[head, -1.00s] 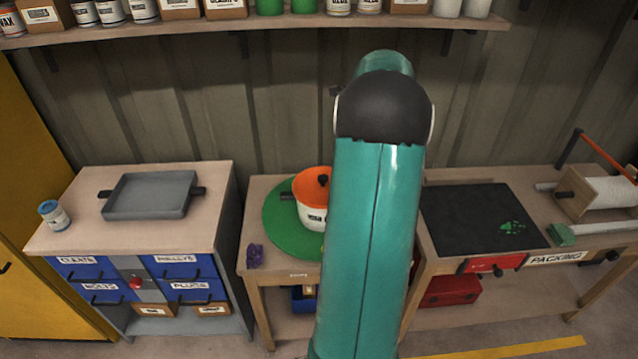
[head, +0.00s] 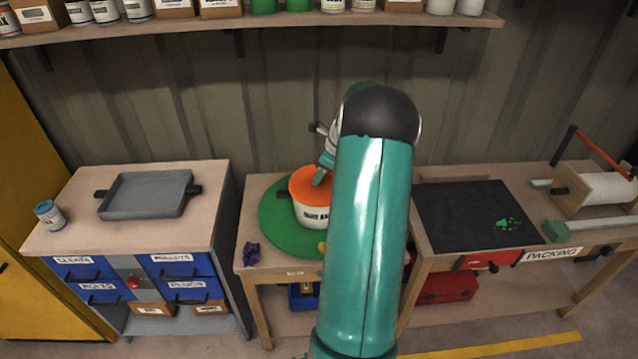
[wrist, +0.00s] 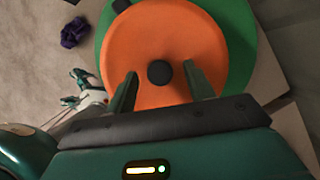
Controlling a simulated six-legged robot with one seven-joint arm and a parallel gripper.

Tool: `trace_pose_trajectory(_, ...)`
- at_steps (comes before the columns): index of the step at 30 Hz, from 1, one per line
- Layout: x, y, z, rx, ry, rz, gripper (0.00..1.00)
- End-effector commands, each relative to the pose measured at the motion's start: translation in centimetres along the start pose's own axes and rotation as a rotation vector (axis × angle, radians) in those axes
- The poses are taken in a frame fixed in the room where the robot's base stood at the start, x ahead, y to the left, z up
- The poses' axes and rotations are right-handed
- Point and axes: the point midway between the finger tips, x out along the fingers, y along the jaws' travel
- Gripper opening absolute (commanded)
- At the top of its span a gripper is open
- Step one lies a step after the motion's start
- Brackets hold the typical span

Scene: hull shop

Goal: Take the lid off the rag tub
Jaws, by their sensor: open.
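The rag tub (head: 316,212) is a white round tub with a dark printed label, standing on a green round mat (head: 275,228). Its orange lid (head: 303,186) is on top of it. In the wrist view the orange lid (wrist: 165,35) fills the upper middle, with a black round knob (wrist: 159,73) at its centre. My gripper (wrist: 160,80) is open over the lid, one finger on each side of the knob. I cannot tell whether the fingers touch the lid. In the head view my gripper (head: 322,178) is at the lid, and my arm hides part of the mat.
A purple crumpled rag (head: 251,254) lies on the table's left front. A grey tray (head: 146,194) and a can (head: 50,214) sit on the left cabinet. A black mat (head: 468,214) with green spots lies on the right bench. A loaded shelf (head: 300,20) runs above.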

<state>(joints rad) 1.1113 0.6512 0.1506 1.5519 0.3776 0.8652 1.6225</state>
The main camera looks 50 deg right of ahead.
Motion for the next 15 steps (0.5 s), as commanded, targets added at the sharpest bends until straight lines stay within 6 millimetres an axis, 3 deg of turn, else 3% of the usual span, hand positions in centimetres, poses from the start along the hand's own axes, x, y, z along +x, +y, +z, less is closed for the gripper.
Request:
trace_pose_trajectory(8,0.63,0.0,0.01,0.0,0.0,0.0,0.53)
trace_pose_trajectory(15,0.6,0.0,0.01,0.0,0.0,0.0,0.1)
